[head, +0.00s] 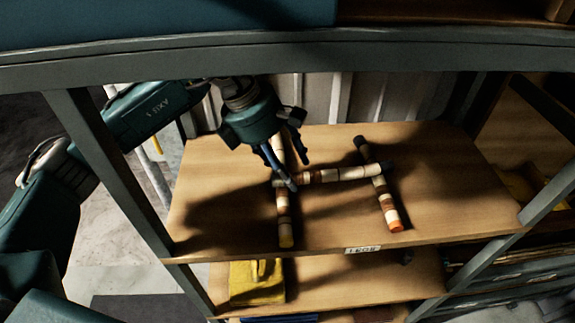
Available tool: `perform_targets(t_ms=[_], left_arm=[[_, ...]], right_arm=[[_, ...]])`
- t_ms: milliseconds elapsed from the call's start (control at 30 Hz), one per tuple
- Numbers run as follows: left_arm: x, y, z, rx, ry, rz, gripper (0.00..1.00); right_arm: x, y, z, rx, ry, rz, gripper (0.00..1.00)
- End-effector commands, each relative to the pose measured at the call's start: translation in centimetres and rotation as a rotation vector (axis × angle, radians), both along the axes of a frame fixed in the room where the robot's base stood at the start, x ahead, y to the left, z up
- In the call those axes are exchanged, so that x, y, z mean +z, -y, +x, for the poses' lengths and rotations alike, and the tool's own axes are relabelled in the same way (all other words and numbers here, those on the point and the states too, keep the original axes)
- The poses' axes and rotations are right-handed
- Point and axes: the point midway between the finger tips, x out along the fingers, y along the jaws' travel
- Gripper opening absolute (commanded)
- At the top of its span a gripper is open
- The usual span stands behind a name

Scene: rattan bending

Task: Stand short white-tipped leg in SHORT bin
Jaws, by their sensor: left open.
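Several striped wooden legs lie on the upper shelf board (455,195). A yellow-tipped leg (284,215) lies at the left, partly behind my left gripper (297,173). A crosswise striped leg (340,174) lies between it and an orange-tipped leg (383,200) at the right. A pale length (278,148) shows behind the gripper; I cannot tell whether it is a separate leg. No white tip can be made out clearly. My left gripper is open, its fingers pointing down over the left legs, with nothing visibly held. My right gripper and a SHORT bin are not in view.
A grey frame beam (400,52) crosses above the shelf, with slanting posts (105,165) at the sides. A small label (362,249), unreadable here, sits on the shelf's front edge. The lower shelf (350,283) holds a yellow item (257,282). The upper board's right side is clear.

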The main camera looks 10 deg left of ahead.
Motion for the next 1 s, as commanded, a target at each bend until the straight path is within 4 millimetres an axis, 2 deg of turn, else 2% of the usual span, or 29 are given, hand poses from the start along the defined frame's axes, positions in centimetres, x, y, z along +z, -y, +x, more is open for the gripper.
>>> perform_targets(t_ms=[33, 67, 100, 267, 700, 833, 1000], left_arm=[[1.0, 0.0, 0.0, 0.0, 0.0, -0.001, 0.51], [1.1, 0.0, 0.0, 0.0, 0.001, -0.001, 0.51], [0.9, -0.3, 0.1, 0.001, 0.006, -0.001, 0.51], [2.9, -1.1, -0.2, 0.001, 0.007, -0.003, 0.51], [2.9, -10.2, -2.9, 0.004, 0.003, 0.0, 0.51], [3.1, -11.7, -3.4, 0.003, 0.003, -0.001, 0.51], [3.3, -12.6, -3.7, 0.0, 0.002, -0.003, 0.51]], right_arm=[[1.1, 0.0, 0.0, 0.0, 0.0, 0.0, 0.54], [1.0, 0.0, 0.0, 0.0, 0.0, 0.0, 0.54], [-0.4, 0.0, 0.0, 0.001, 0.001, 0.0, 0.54], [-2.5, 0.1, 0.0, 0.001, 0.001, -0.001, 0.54], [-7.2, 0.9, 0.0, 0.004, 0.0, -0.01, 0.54], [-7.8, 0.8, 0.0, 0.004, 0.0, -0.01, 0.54], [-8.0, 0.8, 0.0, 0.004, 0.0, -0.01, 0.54]])
